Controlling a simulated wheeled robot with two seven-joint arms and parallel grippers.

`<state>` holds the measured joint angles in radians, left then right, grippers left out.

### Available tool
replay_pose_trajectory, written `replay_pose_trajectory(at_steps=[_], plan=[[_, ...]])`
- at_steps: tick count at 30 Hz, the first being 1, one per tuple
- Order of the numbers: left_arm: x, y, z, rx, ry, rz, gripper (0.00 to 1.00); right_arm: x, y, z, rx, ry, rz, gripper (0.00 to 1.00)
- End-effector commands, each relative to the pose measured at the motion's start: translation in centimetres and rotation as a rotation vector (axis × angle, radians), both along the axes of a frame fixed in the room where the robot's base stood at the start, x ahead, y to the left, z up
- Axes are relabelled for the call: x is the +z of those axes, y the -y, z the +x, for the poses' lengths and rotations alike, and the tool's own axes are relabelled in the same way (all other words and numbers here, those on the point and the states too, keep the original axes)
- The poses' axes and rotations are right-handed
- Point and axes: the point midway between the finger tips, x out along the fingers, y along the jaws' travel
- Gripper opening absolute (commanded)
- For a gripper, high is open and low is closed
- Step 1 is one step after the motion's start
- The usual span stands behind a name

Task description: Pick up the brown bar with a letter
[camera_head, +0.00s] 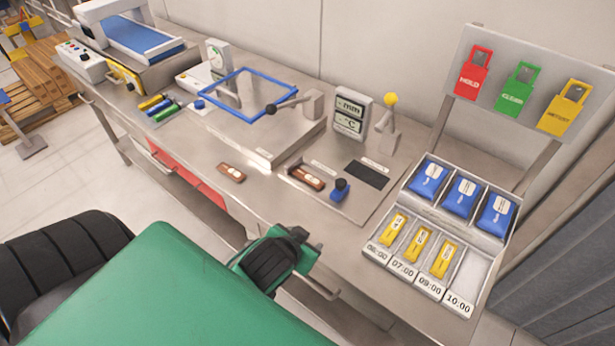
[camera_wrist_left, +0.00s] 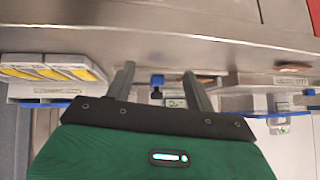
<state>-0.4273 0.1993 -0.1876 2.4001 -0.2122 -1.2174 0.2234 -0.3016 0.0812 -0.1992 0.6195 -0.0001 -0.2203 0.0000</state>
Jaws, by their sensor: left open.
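Two brown bars lie on the steel bench in the head view. One bar (camera_head: 231,172) lies alone near the front edge, with a pale label. Any letter on either label is too small to read. Both also show small in the left wrist view, one at the right (camera_wrist_left: 293,68) and one nearer the middle (camera_wrist_left: 207,78). My left gripper (camera_wrist_left: 160,80) is open, with nothing seen held between its fingers. In the head view it is at the bench's front edge, apart from both bars.
A sorting rack (camera_head: 440,235) with yellow bars and blue packets stands at the right. A blue frame (camera_head: 240,95), a gauge stand (camera_head: 351,115) and a yellow-knobbed lever (camera_head: 389,120) stand behind the bars. A rail runs along the bench front.

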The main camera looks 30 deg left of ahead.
Motion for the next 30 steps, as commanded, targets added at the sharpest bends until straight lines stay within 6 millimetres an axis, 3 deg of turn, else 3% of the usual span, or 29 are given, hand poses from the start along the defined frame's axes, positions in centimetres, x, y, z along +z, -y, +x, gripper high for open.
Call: replay_pose_trajectory(at_steps=[5, 10, 13, 18, 21, 24, 27, 30], plan=[[4.6, 0.2, 6.3, -0.006, 0.302, 0.017, 0.55, 0.0, -0.9, 0.0, 0.000, 0.001, 0.009, 0.36], [11.8, 2.3, 12.2, -0.111, 0.689, 0.014, 0.55, 0.0, -0.9, 0.1, 0.000, 0.001, 0.009, 0.36], [16.2, 4.8, 14.5, -0.245, 0.909, 0.002, 0.55, 0.0, -0.7, 0.1, 0.001, 0.001, 0.007, 0.36], [21.7, 10.2, 15.7, -0.579, 1.178, -0.023, 0.55, 0.0, -0.2, 0.2, 0.001, 0.003, 0.002, 0.36], [22.9, 13.3, 15.4, -0.824, 1.252, -0.025, 0.55, 0.0, 0.0, 0.2, 0.001, 0.003, 0.001, 0.36], [22.6, 15.9, 14.9, -1.085, 1.250, -0.011, 0.55, 0.0, 0.1, 0.2, 0.001, 0.002, -0.002, 0.36], [20.8, 17.3, 14.5, -1.342, 1.162, 0.022, 0.55, 0.0, 0.2, 0.2, 0.001, 0.002, -0.002, 0.36], [18.2, 17.2, 14.5, -1.570, 0.997, 0.076, 0.55, 0.0, 0.2, 0.2, 0.000, 0.002, -0.002, 0.36]])
